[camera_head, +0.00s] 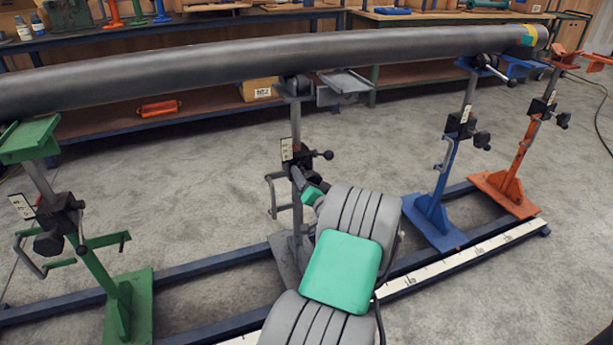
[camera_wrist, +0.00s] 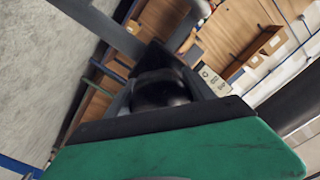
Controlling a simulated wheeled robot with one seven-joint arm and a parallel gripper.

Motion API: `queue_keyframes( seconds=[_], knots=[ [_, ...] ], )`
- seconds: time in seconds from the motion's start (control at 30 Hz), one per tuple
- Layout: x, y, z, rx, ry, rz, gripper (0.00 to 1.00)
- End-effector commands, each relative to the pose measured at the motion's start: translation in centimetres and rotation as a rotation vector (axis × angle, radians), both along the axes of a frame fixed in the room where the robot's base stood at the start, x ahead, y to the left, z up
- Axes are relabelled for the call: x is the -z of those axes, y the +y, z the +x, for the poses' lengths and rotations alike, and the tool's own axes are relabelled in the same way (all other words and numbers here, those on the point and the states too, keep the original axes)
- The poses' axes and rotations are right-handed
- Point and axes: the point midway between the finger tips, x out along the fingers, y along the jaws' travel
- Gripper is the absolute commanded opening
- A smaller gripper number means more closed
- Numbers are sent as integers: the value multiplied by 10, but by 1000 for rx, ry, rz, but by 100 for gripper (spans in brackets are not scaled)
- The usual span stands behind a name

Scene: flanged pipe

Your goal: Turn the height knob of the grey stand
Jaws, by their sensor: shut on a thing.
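The grey stand (camera_head: 296,125) stands in the middle of the head view, under the long dark pipe (camera_head: 230,62). Its black clamp block (camera_head: 298,158) sits partway up the post, with a ball-ended lever on the right and a bent crank handle on the left. My gripper (camera_head: 304,181) reaches up from below to just under that block. In the wrist view a round black knob (camera_wrist: 160,90) sits at the jaws, beyond a broad green and black finger (camera_wrist: 180,145). My gripper is shut on this knob. In the head view my gripper hides the knob.
A green stand (camera_head: 125,285) is at the left, a blue stand (camera_head: 437,205) and an orange stand (camera_head: 518,165) at the right. Dark blue rails (camera_head: 190,270) run along the floor, with a white scale strip (camera_head: 465,257). Workbenches line the back.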

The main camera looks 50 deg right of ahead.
Motion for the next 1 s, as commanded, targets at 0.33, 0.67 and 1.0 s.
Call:
queue_keyframes(
  seconds=[0.33,0.67,1.0],
  knots=[
    [-1,3,2,-6,-99,169,22],
    [-1,2,2,-6,-127,214,22],
    [-1,2,2,-6,-126,214,64]
  ],
)
